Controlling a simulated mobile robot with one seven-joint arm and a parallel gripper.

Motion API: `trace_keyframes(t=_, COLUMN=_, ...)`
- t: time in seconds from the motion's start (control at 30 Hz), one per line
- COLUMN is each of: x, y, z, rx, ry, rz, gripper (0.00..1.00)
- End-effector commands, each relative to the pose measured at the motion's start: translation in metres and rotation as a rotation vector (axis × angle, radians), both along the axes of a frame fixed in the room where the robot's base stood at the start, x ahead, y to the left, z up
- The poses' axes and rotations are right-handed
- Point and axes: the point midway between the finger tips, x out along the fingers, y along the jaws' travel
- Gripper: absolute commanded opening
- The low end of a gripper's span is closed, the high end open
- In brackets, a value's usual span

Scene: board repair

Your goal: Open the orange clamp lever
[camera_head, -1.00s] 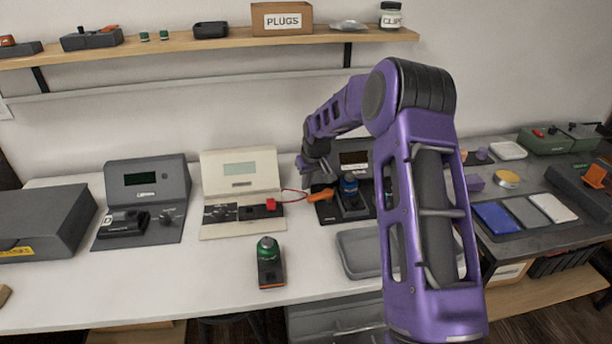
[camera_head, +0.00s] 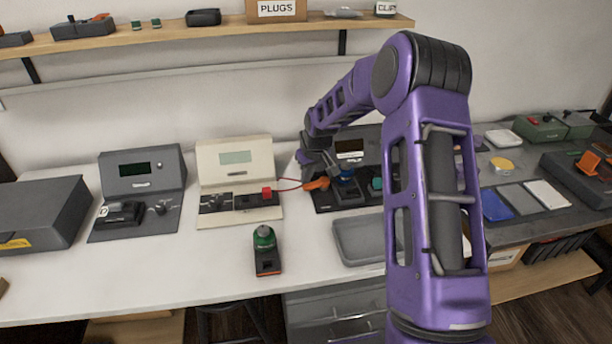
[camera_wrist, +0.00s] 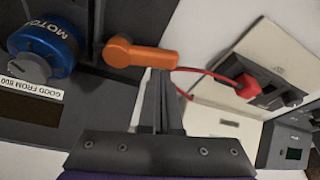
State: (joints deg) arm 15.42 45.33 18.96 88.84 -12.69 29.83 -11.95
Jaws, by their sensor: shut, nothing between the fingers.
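The orange lever (camera_head: 317,184) is on the dark station (camera_head: 328,201) with the blue motor part (camera_head: 346,187). In the wrist view the orange lever (camera_wrist: 142,53) lies roughly crosswise, with its rounded end to the left, near the blue part marked MOTO (camera_wrist: 46,48). My gripper (camera_wrist: 161,74) is shut and empty. Its fingertips are right at the lever's narrower end in that picture; I cannot tell whether they touch it. In the head view my gripper (camera_head: 327,166) is just above the lever, and its tips are hard to make out.
A red wire (camera_wrist: 205,72) runs from near the lever to a red plug (camera_wrist: 248,86) on the cream station (camera_head: 237,160). A grey tray (camera_head: 357,256) lies in front of the dark station. Another orange part (camera_head: 587,162) sits on a dark unit at far right.

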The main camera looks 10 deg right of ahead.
Motion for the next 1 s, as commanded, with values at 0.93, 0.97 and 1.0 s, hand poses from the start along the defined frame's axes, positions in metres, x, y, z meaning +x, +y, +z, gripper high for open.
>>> trace_keyframes(t=0.93, x=-0.020, y=-0.004, z=0.002, rx=0.005, ry=0.002, rz=0.377, gripper=0.00)
trace_keyframes(t=0.97, x=-0.022, y=-0.005, z=0.002, rx=0.004, ry=0.000, rz=0.406, gripper=0.00)
trace_keyframes(t=1.0, x=-0.023, y=-0.006, z=0.002, rx=0.004, ry=0.000, rz=0.444, gripper=0.00)
